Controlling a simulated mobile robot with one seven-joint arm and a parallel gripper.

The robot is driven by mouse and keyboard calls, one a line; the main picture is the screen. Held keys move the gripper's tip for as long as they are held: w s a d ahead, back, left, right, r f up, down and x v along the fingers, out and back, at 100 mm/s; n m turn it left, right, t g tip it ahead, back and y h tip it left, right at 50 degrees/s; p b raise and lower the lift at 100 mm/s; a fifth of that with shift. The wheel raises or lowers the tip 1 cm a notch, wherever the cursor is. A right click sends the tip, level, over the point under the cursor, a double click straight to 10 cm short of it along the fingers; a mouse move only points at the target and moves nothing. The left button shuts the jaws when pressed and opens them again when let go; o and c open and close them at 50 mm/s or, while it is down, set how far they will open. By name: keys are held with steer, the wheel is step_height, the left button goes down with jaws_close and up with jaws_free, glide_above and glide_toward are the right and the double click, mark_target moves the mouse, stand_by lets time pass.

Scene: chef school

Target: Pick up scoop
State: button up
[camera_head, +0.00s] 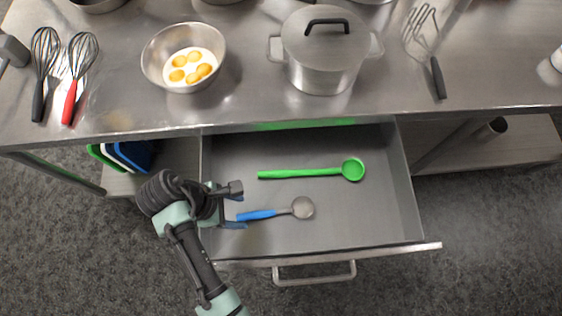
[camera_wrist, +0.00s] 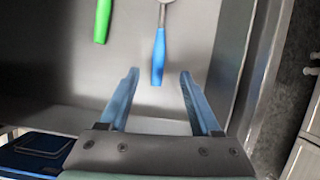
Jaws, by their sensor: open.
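A scoop with a blue handle and a round grey metal head (camera_head: 303,208) lies in the open drawer (camera_head: 385,215). A green spoon-like utensil (camera_head: 305,172) lies behind it, roughly parallel. My gripper (camera_head: 238,206) is open and empty over the drawer's left side, near the end of the blue handle. In the wrist view the blue handle (camera_wrist: 158,56) points toward my gripper (camera_wrist: 159,74). Its end shows between the two blue fingertips, not clamped; the height gap is hard to tell. The scoop's head is mostly cut off there. The green handle (camera_wrist: 102,20) shows to the left.
The steel counter (camera_head: 240,112) overhangs the drawer's back. On it stand a lidded pot (camera_head: 325,60), a bowl with eggs (camera_head: 158,65), and two whisks (camera_head: 72,85). The drawer's walls surround the utensils, and its floor is otherwise bare.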

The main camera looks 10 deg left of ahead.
mark_target(255, 215)
steer(key=x, duration=0.8)
steer(key=shift+a, duration=0.15)
jaws_close()
